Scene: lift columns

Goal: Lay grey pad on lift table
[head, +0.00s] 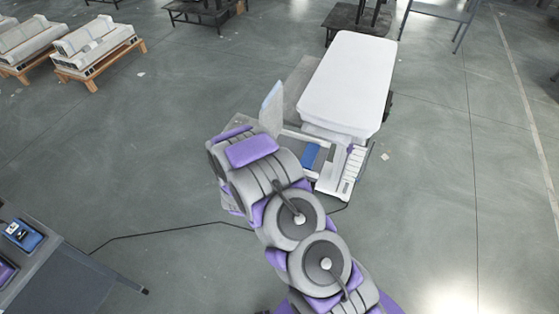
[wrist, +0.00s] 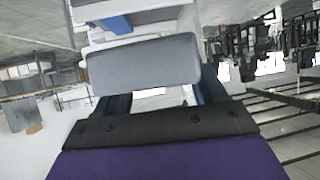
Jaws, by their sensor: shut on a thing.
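The lift table (head: 350,80) has a white padded-looking top and stands on the floor beyond my arm in the head view. A light grey pad (wrist: 145,66) lies across the gap between the two dark blue fingers of my gripper (wrist: 158,92) in the wrist view, and the gripper is shut on it. An upright pale panel (head: 271,110), which seems to be the same pad, shows left of the table's near end in the head view. My arm hides the gripper there. I cannot tell whether the pad touches the table.
A white frame with a blue part (head: 310,155) and a ribbed white part (head: 354,168) sits at the table's near end. A bench (head: 80,275) stands at lower left, with a dark cable on the floor. Pallets with white blocks (head: 92,45) stand far left. Floor between is clear.

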